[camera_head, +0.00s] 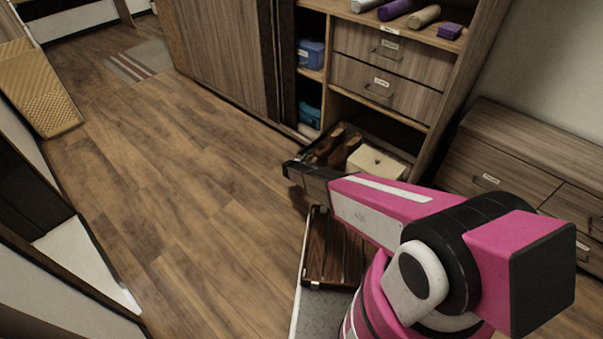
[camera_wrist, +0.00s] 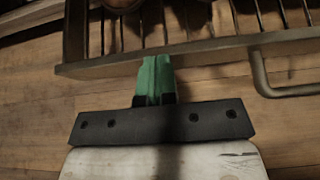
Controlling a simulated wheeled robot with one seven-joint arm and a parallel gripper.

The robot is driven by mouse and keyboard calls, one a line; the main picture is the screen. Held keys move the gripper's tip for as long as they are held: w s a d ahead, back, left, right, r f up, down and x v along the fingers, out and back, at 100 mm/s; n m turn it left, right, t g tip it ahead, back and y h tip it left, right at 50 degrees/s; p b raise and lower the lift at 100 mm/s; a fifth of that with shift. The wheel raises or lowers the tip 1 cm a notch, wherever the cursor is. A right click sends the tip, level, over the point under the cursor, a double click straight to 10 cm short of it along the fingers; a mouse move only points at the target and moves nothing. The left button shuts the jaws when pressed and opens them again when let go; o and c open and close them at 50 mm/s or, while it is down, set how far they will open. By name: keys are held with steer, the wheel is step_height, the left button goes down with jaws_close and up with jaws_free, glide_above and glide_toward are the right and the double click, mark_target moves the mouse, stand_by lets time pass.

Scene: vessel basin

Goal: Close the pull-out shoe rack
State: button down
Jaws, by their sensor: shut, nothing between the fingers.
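The pull-out shoe rack (camera_head: 318,152) is at the bottom of the tall wooden cabinet (camera_head: 432,112) and stands out from it. It holds brown shoes (camera_head: 340,150) and a cream box (camera_head: 376,161). In the wrist view its front rail (camera_wrist: 205,49) crosses the top, with a bent metal handle (camera_wrist: 292,89) at the right and thin rods behind.
Two closed drawers (camera_head: 390,70) sit above the rack, and rolled items (camera_head: 395,9) lie on the shelf over them. Blue items (camera_head: 311,53) fill the left cubbies. A low drawer chest (camera_head: 505,165) stands at the right. The wooden floor (camera_head: 180,190) to the left is clear.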

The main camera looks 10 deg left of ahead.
glide_toward(337, 147)
steer(key=w+d, duration=0.2)
steer(key=w, duration=0.1)
steer(key=w+d, duration=0.2)
steer(key=w, duration=0.1)
steer(key=w+d, duration=0.2)
steer(key=w, duration=0.2)
steer(key=shift+w+d+f, duration=0.1)
steer(key=shift+d+f, duration=0.2)
steer(key=shift+d, duration=0.1)
